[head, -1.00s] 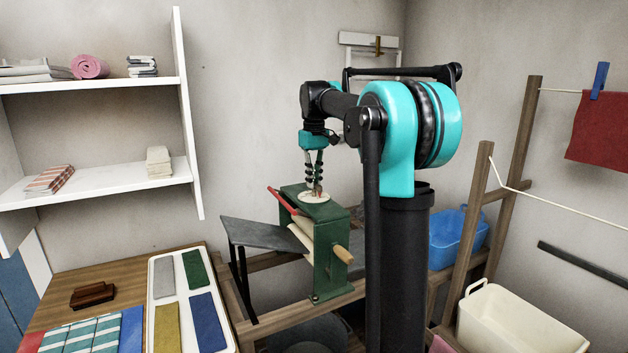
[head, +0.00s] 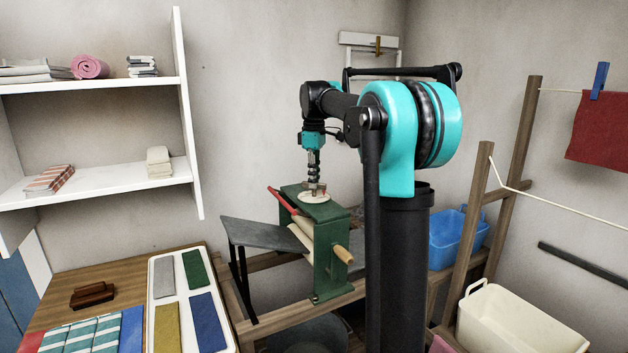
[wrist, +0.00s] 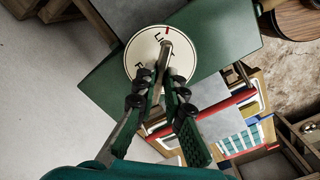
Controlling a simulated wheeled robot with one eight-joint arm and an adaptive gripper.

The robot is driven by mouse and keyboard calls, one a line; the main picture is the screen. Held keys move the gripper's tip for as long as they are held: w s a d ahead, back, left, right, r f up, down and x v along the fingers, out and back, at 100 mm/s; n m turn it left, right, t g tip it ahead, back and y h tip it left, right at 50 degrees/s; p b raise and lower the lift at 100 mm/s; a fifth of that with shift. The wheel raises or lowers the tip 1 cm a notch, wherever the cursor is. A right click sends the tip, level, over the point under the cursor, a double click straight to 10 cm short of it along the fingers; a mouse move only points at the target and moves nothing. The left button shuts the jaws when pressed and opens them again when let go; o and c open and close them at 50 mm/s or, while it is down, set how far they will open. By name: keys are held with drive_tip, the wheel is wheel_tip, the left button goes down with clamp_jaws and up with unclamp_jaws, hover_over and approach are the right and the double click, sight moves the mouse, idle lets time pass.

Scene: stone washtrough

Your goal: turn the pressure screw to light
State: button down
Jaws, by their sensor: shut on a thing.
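The green wringer (head: 328,255) stands on a wooden bench. On its top is a pale round dial (head: 314,197), also in the wrist view (wrist: 143,55), with dark lettering partly hidden by my fingers. The pressure screw's bar (wrist: 166,50) crosses the dial, its far end beside letters that look like the start of "LIGHT".
A red bar (head: 282,200) and a wooden crank grip (head: 343,254) stick out from the wringer. A grey board (head: 262,235) lies to its left. A white tray of cloths (head: 155,330) is front left; a blue tub (head: 455,238) is right.

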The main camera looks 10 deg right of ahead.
idle(0.5)
drive_tip(key=c, duration=1.6)
unclamp_jaws()
drive_tip(key=shift+r, duration=0.1)
wheel_tip(320, 180, up, 12)
